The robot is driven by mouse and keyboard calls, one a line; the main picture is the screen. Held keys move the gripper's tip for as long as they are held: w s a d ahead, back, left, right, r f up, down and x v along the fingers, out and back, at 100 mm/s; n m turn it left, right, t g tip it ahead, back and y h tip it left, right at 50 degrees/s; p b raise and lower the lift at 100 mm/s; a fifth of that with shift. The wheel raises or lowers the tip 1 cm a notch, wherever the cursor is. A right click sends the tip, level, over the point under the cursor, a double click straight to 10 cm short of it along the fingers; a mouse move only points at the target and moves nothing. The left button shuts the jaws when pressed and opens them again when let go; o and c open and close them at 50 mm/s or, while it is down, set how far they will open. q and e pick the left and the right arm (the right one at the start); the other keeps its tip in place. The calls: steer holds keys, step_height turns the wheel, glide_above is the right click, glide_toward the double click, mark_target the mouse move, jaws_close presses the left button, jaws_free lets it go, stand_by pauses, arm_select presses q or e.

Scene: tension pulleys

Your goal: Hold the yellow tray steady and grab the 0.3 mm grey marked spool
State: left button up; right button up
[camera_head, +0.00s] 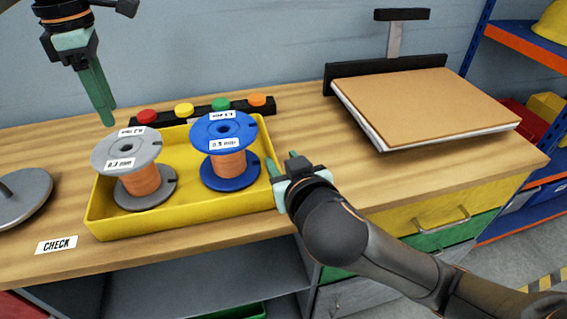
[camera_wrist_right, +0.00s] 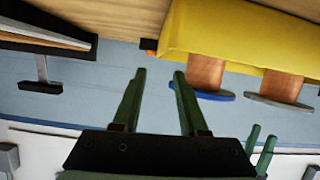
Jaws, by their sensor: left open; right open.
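The yellow tray (camera_head: 190,221) sits on the wooden bench and holds two copper-wound spools. The grey spool (camera_head: 138,154) stands upright in its left half; its front label appears to read 0.3 mm. The blue spool (camera_head: 229,131), front label seemingly 0.5 mm, stands upright to its right. My left gripper (camera_head: 108,122) is open and empty, above and behind the grey spool. My right gripper (camera_head: 281,160) is open at the tray's right wall; whether it touches is unclear. The right wrist view shows its two fingers (camera_wrist_right: 160,74) with nothing between them, the tray (camera_wrist_right: 225,35) beyond.
A strip with coloured buttons (camera_head: 220,105) lies behind the tray. A grey round plate with a peg (camera_head: 22,196) is at the left, and a CHECK label (camera_head: 56,245) is at the front. A board on a stand (camera_head: 420,105) occupies the back right.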

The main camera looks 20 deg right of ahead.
mark_target(272, 149)
steer(key=shift+s+a+m, duration=0.15)
steer(key=shift+s+m, duration=0.05)
steer(key=shift+m, duration=0.3)
steer(key=shift+w+f+h, duration=0.2)
steer(key=shift+w+h, duration=0.1)
steer(key=x, duration=1.1)
steer(key=shift+w+f, duration=0.25)
steer(key=shift+f, duration=0.05)
steer(key=shift+c, duration=0.4)
jaws_close()
stand_by(0.5)
